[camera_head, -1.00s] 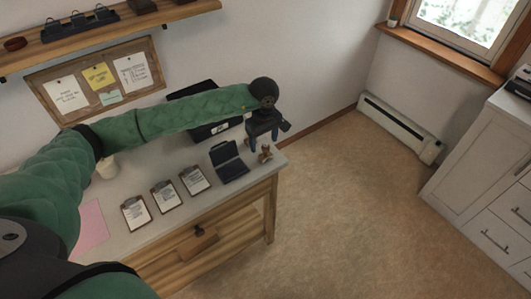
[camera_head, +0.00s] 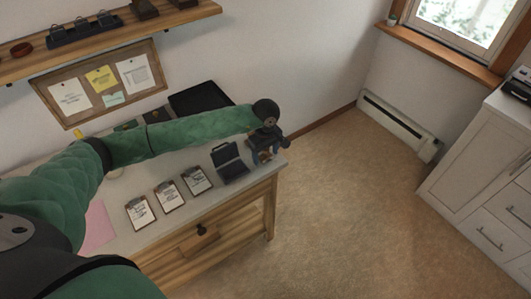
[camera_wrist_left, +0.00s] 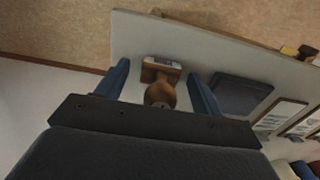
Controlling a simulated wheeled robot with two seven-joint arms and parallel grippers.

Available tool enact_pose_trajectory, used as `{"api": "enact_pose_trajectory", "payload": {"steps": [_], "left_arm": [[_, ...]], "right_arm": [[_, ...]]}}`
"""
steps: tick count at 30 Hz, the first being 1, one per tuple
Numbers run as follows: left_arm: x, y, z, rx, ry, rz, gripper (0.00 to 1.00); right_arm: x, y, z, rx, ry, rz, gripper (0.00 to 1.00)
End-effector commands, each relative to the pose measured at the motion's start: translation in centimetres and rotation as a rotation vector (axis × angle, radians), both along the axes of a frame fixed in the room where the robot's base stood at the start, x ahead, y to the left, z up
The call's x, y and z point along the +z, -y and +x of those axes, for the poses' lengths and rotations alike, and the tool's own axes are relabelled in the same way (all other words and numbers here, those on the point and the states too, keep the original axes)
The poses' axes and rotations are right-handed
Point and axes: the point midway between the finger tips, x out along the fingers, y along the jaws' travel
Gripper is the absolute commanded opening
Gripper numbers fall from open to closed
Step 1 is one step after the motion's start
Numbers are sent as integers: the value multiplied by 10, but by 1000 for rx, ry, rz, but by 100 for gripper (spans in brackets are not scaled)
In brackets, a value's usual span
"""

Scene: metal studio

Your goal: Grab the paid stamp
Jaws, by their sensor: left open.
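The stamp (camera_wrist_left: 160,93) has a brown wooden knob and base with a pale label I cannot read. It stands near the right end of the desk (camera_head: 150,236). In the wrist view it sits between the two blue fingers of my left gripper (camera_wrist_left: 157,72), with gaps on both sides. In the head view my left gripper (camera_head: 264,152) is over the stamp and hides most of it; only a bit of brown shows. The left gripper is open. My right gripper is in neither view.
An open dark case (camera_head: 229,164) lies just left of the gripper; it also shows in the wrist view (camera_wrist_left: 240,93). Several things lie farther left: clipboards (camera_head: 169,195) and a pink sheet (camera_head: 98,228). A black tray (camera_head: 200,100) is behind. The floor to the right is clear.

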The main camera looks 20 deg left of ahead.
Motion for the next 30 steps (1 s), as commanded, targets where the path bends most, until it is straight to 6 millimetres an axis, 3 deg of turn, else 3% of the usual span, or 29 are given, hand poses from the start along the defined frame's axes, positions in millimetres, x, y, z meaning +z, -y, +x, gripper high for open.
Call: {"api": "enact_pose_trajectory", "payload": {"steps": [8,15,28,30], "left_arm": [[-2,0,0,0,0,0,67],[-2,0,0,0,0,0,20],[3,0,1,-1,2,0,19],[8,0,1,-1,3,0,19]], "right_arm": [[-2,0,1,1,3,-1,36],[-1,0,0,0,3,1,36],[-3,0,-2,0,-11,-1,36],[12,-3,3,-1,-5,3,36]]}}
